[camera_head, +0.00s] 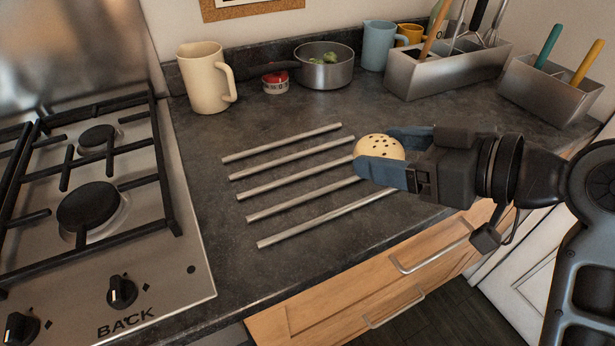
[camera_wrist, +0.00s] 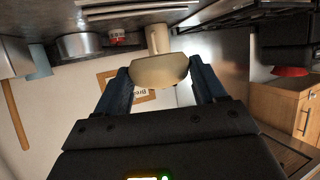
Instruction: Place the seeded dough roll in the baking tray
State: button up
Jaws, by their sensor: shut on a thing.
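The seeded dough roll (camera_head: 378,146) is round and pale with dark specks. My gripper (camera_head: 382,153) is shut on it, with one blue finger on either side, and holds it near the right ends of the metal bars. In the wrist view, the roll (camera_wrist: 160,70) shows as a beige shape between the fingertips; no seeds show there. I see no baking tray in either view.
Several parallel metal bars (camera_head: 292,168) lie on the dark counter. A gas hob (camera_head: 90,205) is at left. A cream mug (camera_head: 205,80), red-and-white tin (camera_head: 275,84), saucepan (camera_head: 325,68), blue jug (camera_head: 378,45) and metal utensil holders (camera_head: 445,75) stand behind.

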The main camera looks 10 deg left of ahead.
send_over(315, 205)
notch_tip(315, 205, down, 6)
jog(key=shift+r+p, duration=0.15)
jog(key=shift+p, duration=0.25)
jog(key=shift+f, duration=2)
jog(key=shift+f, duration=0.2)
jog(key=o, duration=1.1)
jog(key=shift+c, duration=0.2)
jog(key=shift+r, duration=0.1)
jog(key=shift+r, duration=0.15)
jog(key=v, duration=1.2)
jog(key=shift+b, duration=0.45)
